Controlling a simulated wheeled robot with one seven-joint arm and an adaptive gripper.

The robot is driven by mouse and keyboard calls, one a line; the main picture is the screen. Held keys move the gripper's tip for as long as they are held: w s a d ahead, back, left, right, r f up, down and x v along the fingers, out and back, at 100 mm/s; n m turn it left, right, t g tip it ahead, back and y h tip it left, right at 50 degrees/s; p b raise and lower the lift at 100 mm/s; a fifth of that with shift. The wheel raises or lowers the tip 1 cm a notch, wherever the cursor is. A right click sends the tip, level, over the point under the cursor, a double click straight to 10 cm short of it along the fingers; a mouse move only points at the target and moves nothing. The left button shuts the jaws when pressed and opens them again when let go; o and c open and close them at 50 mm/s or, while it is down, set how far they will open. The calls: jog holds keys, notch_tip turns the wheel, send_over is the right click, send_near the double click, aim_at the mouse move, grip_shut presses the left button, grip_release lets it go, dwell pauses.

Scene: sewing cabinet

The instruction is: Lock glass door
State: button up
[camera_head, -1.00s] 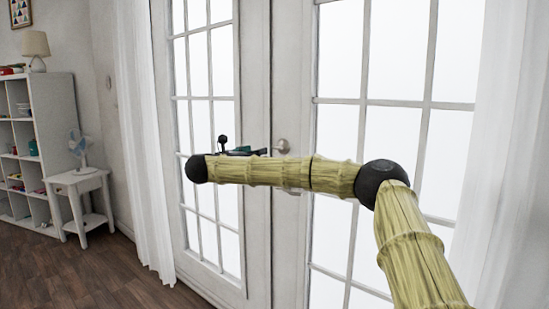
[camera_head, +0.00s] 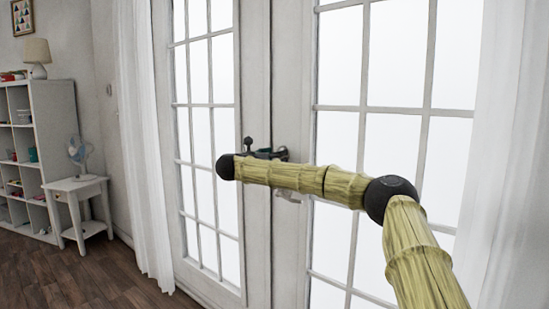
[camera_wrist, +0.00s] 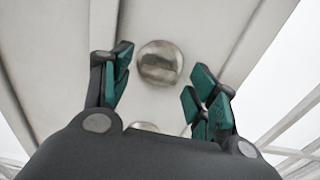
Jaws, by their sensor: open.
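The white glass door (camera_head: 254,75) is a pair of paned leaves that stand closed, as far as I can see. In the wrist view a round metal lock knob (camera_wrist: 160,63) sits on the white door frame, between my open fingers. My gripper (camera_wrist: 163,72) is empty and open, one green-padded finger on either side of the knob; I cannot tell whether they touch it. A second metal piece (camera_wrist: 145,127) is partly hidden by the gripper body. In the head view my gripper (camera_head: 274,153) covers the lock, and a metal handle (camera_head: 288,196) shows below my arm.
White curtains hang at left (camera_head: 146,150) and right (camera_head: 505,150) of the door. A small white table (camera_head: 76,184) with a fan (camera_head: 79,150) and a shelf unit (camera_head: 55,130) stand at the far left. The wooden floor (camera_head: 80,275) before them is clear.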

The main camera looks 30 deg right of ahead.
jog(key=shift+c, duration=0.2)
jog(key=c, duration=1)
jog(key=shift+r+n, duration=0.1)
jog(key=shift+n, duration=0.3)
jog(key=shift+w+a+n+p, duration=0.1)
jog(key=shift+n+p, duration=2.25)
jog(key=shift+n, duration=1.9)
jog(key=shift+w+a+n+p, duration=0.1)
jog(key=shift+n+p, duration=2.2)
jog(key=shift+n, duration=1.95)
jog(key=shift+d, duration=0.1)
